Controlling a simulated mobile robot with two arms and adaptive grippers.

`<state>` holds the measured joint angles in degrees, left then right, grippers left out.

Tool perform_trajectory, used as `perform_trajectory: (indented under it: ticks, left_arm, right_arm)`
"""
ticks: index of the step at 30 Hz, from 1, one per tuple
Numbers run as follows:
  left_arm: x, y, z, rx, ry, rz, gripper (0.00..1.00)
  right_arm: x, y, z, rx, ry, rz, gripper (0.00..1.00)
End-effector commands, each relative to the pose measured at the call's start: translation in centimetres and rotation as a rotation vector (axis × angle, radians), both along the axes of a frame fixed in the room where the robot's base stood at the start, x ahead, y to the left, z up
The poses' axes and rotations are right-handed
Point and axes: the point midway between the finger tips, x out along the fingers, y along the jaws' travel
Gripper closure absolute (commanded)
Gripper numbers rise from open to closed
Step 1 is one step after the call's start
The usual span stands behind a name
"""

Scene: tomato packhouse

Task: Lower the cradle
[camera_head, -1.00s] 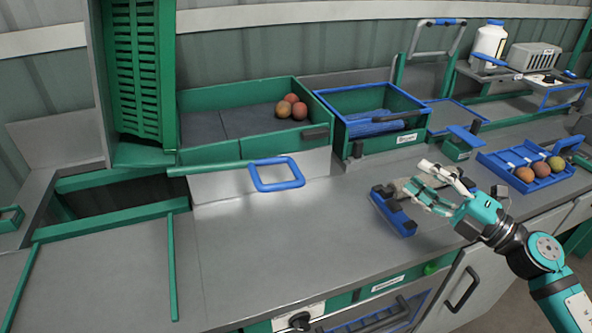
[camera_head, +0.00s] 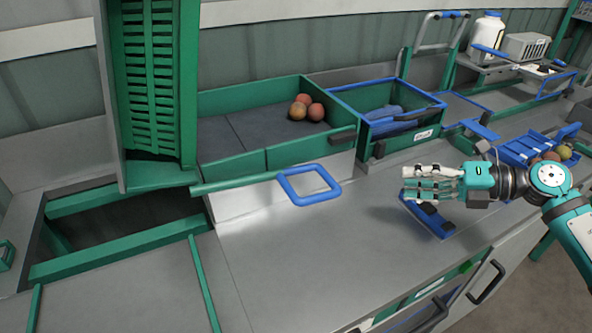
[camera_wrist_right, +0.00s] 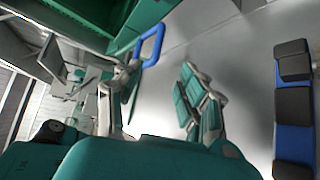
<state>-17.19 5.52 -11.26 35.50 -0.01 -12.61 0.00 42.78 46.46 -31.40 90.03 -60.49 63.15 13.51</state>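A tall green slatted crate (camera_head: 150,85) stands upright in a green frame at the left, which looks like the raised cradle; I cannot tell for certain. A green bar (camera_head: 235,184) with a blue square loop handle (camera_head: 310,183) reaches out from the foot of that frame over the counter. The loop also shows in the wrist view (camera_wrist_right: 152,45). My right gripper (camera_head: 408,184) is right of the loop, apart from it, fingers pointing left. In the wrist view its fingers (camera_wrist_right: 158,100) are spread with nothing between them. My left gripper is out of view.
A blue strip with dark pads (camera_head: 428,217) lies on the counter under my right gripper. A green bin (camera_head: 285,157) with a few tomatoes and a green-blue bin (camera_head: 400,142) stand behind. A dark opening (camera_head: 130,228) is at the left. The counter's middle (camera_head: 310,250) is clear.

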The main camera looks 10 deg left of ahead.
Motion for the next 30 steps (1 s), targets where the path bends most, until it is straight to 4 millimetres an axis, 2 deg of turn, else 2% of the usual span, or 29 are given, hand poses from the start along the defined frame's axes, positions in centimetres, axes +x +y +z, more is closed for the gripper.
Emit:
perform_trajectory:
  ticks: [4, 8, 12, 15, 24, 30]
  left_arm:
    - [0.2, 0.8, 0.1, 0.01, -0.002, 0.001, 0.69]
    - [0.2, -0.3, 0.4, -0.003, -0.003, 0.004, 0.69]
    - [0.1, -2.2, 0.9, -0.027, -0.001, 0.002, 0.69]
    - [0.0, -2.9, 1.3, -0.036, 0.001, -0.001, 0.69]
    - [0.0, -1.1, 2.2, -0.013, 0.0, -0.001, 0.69]
    - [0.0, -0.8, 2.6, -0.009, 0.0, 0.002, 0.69]
  right_arm:
    - [0.1, 0.3, -0.1, 0.001, 0.0, -0.002, 0.6]
    - [0.4, 1.6, -0.3, 0.003, 0.0, 0.001, 0.6]
    - [1.0, 4.3, -1.0, 0.004, 0.001, 0.003, 0.6]
    - [1.5, 6.4, -1.6, 0.004, 0.001, 0.002, 0.6]
    - [2.9, 12.4, -3.4, 0.004, 0.001, 0.001, 0.6]
    - [3.6, 15.2, -4.3, 0.002, 0.0, -0.001, 0.6]
